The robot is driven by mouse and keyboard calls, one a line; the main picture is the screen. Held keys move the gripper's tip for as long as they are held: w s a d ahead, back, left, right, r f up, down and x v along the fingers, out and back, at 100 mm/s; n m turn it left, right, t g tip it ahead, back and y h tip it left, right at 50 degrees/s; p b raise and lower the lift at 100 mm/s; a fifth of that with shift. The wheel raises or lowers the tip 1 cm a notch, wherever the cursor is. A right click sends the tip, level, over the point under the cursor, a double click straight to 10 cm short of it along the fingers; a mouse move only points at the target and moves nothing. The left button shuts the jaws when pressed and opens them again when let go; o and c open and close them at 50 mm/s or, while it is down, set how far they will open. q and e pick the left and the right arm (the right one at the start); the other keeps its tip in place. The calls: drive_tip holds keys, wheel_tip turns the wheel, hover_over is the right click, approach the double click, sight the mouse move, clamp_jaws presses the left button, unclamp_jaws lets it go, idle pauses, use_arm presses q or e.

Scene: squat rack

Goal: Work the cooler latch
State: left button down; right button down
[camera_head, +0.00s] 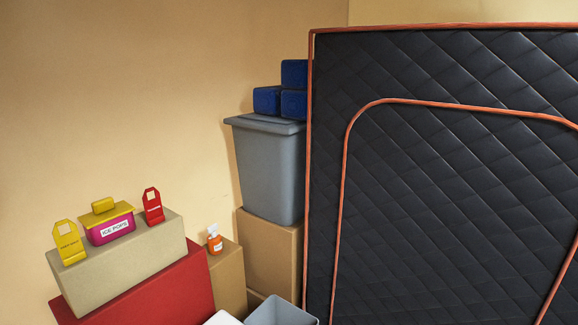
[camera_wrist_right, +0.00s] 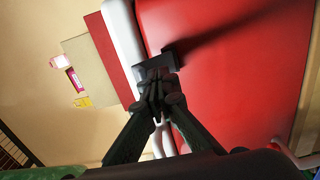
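In the right wrist view the red cooler (camera_wrist_right: 235,70) fills the middle and right, with a white lid edge (camera_wrist_right: 122,35) along its left side. A dark latch (camera_wrist_right: 172,58) sits on the cooler's red face by that edge. My right gripper (camera_wrist_right: 156,84) has its fingers drawn together, with the tips at the latch and partly over it. I cannot tell whether part of the latch is between the tips. In the head view a white corner at the bottom edge may be the lid; the latch is not visible there. My left gripper is in neither view.
In the head view a tan box (camera_head: 130,252) on a red box (camera_head: 150,298) bears a pink ice pops box (camera_head: 109,230) and hang tags. A grey bin (camera_head: 268,170), an orange bottle (camera_head: 215,240) and an open grey tub (camera_head: 281,313) stand nearby. A tall black quilted panel (camera_head: 450,180) blocks the right.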

drive_tip(key=shift+r, duration=0.1)
idle(0.3)
